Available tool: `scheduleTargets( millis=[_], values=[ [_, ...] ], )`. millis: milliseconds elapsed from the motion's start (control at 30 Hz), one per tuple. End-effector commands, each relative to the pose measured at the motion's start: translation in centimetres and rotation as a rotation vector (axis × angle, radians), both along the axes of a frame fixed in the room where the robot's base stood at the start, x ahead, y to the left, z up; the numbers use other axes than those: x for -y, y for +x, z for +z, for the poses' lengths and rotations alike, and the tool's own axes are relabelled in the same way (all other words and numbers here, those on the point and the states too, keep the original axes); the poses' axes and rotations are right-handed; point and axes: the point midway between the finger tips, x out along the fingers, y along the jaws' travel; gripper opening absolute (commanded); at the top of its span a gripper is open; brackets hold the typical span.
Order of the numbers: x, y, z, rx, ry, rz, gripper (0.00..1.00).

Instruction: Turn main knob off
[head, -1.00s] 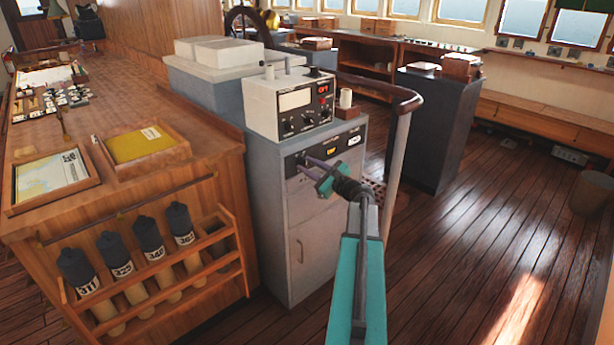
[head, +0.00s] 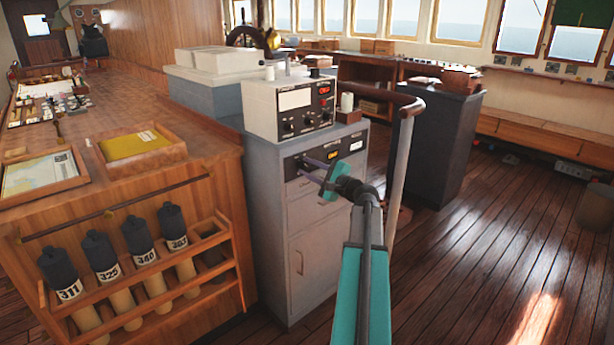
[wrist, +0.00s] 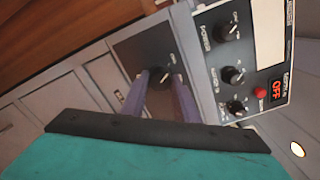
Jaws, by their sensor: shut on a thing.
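A dark round knob (wrist: 159,79) sits on a black panel at the top of the grey cabinet (head: 275,215). In the wrist view, the two purple fingers of my gripper (wrist: 160,86) are on either side of this knob, shut on it. An orange lit label (head: 332,155) shows to the right of the fingers. The markings by the knob are too small to read.
A white instrument box (head: 262,112) with several knobs stands on the cabinet; its red display (wrist: 277,90) reads OFF in the wrist view. A handrail (head: 400,150) rises right of my arm. A wooden chart counter (head: 130,210) stands left.

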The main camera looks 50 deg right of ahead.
Motion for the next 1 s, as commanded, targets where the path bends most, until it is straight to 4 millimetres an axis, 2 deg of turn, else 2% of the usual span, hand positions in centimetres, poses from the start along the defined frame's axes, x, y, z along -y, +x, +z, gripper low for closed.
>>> scheduleTargets(
  millis=[567,600,700,1000],
  values=[
    [0.06,0.11,0.25,0.001,-0.037,-0.001,0.05],
    [0.07,0.11,0.24,0.001,-0.037,-0.001,0.33],
    [0.1,0.05,0.19,0.0,-0.036,-0.002,0.46],
    [0.13,-0.1,0.07,-0.002,-0.036,-0.003,0.46]
  ],
)
